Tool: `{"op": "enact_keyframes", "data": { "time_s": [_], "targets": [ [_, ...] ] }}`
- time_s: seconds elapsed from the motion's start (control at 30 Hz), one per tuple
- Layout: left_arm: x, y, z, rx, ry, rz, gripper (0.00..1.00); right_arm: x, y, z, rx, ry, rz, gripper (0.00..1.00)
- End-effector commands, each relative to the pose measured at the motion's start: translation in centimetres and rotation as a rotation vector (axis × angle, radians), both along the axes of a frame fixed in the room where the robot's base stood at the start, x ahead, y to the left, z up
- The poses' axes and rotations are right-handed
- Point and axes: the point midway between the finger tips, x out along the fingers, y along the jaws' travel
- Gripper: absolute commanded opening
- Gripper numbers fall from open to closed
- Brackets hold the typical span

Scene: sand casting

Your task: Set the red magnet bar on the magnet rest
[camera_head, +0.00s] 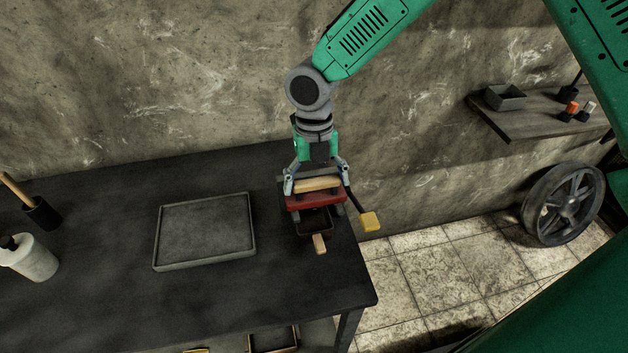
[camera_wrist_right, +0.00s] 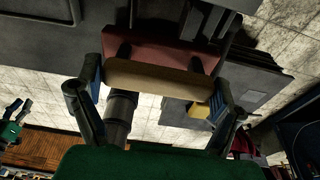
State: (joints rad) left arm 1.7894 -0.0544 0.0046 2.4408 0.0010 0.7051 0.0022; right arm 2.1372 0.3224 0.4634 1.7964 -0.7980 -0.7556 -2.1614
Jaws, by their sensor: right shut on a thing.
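The red magnet bar (camera_head: 316,201) has a pale wooden handle and is near the table's right end. My right gripper (camera_head: 317,184) comes down from above and is shut on that handle. In the right wrist view the handle (camera_wrist_right: 160,77) lies between the fingers, with the red bar (camera_wrist_right: 165,48) beyond it. The bar looks roughly level. Dark grey parts beside and under it may be the magnet rest, but the bar and gripper cover most of them. I cannot tell whether the bar touches them. A small green part with dark prongs at the wrist view's left edge may be my left gripper.
A shallow grey tray (camera_head: 203,232) lies left of the bar on the dark table (camera_head: 110,305). A small wooden handle (camera_head: 320,244) and a yellow block on a dark rod (camera_head: 370,221) sit close to the bar. A white bottle (camera_head: 32,259) stands at far left.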

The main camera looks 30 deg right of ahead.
Motion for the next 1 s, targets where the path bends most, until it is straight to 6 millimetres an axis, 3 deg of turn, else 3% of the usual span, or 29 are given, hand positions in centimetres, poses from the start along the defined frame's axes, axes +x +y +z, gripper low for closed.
{"op": "enact_keyframes", "data": {
  "time_s": [0.13, 0.17, 0.2, 0.57, 1.0],
  "targets": [
    [0.0, 0.0, -0.1, 0.000, 0.000, 0.000, 0.26, 0.0, 0.1, -0.3, 0.000, -0.001, 0.000, 0.39],
    [0.0, 0.0, -0.1, 0.000, 0.000, 0.000, 0.26, 0.0, 0.1, -0.3, 0.000, -0.001, 0.000, 0.91],
    [0.0, 0.0, -0.1, 0.000, 0.000, 0.000, 0.26, 0.0, 0.1, -0.3, 0.000, -0.001, 0.000, 1.00],
    [-0.3, 0.0, 0.0, 0.000, -0.002, 0.000, 0.26, 0.2, 0.0, 0.3, -0.001, -0.002, 0.000, 1.00],
    [-0.3, 0.0, 0.0, 0.000, -0.003, 0.000, 0.26, 1.5, -0.3, 8.6, 0.001, -0.003, 0.000, 1.00]
  ]
}}
